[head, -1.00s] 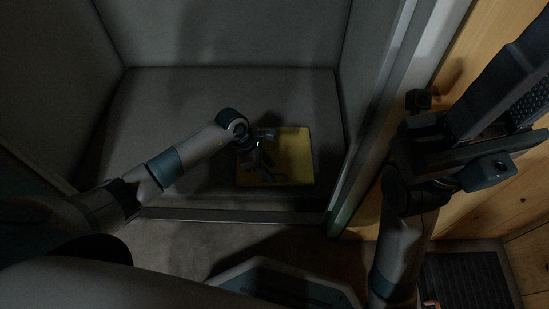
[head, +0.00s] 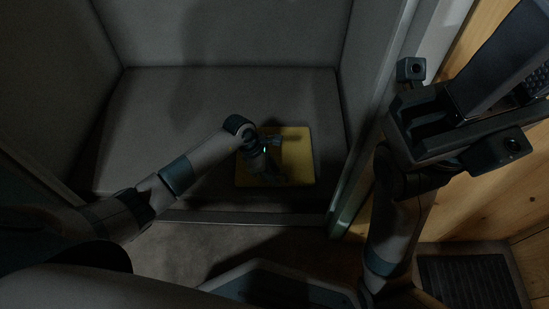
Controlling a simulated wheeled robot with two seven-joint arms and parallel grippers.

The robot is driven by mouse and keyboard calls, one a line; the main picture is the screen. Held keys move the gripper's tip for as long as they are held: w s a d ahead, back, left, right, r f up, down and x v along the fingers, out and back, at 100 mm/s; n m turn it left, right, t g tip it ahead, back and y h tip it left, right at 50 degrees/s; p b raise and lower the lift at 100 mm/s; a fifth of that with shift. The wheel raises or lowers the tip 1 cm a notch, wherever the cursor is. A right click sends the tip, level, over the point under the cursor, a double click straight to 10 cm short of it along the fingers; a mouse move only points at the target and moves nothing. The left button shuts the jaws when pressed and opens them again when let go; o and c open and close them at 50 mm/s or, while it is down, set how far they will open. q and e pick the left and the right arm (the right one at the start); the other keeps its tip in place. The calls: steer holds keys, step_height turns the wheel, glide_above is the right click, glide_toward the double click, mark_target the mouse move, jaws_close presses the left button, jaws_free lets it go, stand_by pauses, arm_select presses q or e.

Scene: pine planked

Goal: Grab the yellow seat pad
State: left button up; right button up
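The yellow seat pad (head: 298,158) is a flat square lying on the grey cushioned bench, right of its middle. My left gripper (head: 272,174) is over the left and middle part of the pad and hides some of it. Its fingers are dark and small here, and I cannot tell whether they are open or touch the pad. My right gripper (head: 465,75) is raised at the upper right, large in view and away from the pad. Its two fingers stand apart with a dark ridged part showing between them.
The grey bench (head: 180,115) sits in a nook with grey padded walls. A pale upright frame edge (head: 355,165) separates the nook from a pine plank wall (head: 505,195). A dark ridged mat or grille (head: 465,282) lies at the lower right. The bench's left side is bare.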

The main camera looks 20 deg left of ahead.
arm_select(q)
steer(key=shift+d+f, duration=0.2)
steer(key=shift+f, duration=0.3)
jaws_close()
steer(key=shift+r, duration=0.15)
